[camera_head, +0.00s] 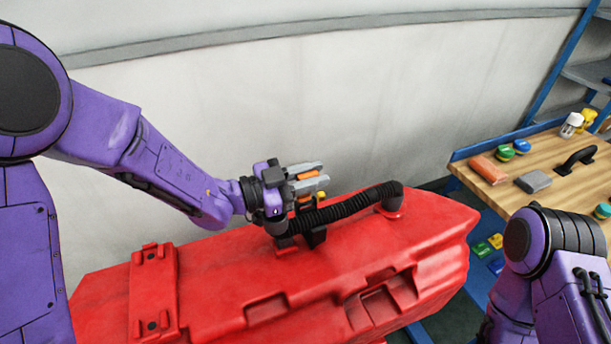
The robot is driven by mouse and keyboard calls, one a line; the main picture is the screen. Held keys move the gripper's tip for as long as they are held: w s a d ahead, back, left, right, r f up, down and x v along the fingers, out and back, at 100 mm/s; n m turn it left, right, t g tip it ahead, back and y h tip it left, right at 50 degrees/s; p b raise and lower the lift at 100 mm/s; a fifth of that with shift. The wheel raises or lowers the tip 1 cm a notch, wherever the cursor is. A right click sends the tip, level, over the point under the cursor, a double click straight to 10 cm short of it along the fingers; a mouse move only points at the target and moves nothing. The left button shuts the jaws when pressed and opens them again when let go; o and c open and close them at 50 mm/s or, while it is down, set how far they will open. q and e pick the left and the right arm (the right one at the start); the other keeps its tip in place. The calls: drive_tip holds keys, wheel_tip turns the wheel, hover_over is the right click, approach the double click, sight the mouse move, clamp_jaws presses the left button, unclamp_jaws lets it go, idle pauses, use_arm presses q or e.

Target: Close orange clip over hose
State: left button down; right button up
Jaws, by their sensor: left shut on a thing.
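The red tank (225,275) lies across the lower middle of the view. A black ribbed hose (345,207) runs along its top from a black elbow on the right to a black fitting near my left gripper. My left gripper (308,176) is above the hose's left end, its grey fingers pointing right. An orange piece, which looks like the orange clip (307,174), shows between the fingers, and the gripper is shut on it. The clip's lower part and hinge are hidden, so I cannot tell how it sits on the hose. My right gripper is out of view.
A wooden workbench (548,168) at the right holds an orange-red block (488,169), a grey block (533,181), a black handle (576,160) and small coloured caps. A pale wall (350,90) stands behind the tank. My right arm fills the lower right corner.

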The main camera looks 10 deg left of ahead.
use_arm(q)
drive_tip(key=c, duration=1.1)
unclamp_jaws()
drive_tip(key=shift+o, duration=0.7)
drive_tip(key=shift+w+d, duration=0.15)
drive_tip(key=b+v, duration=0.2)
drive_tip(key=v, duration=0.8)
drive_tip(key=shift+a+b, duration=0.25)
drive_tip(key=shift+b, duration=0.05)
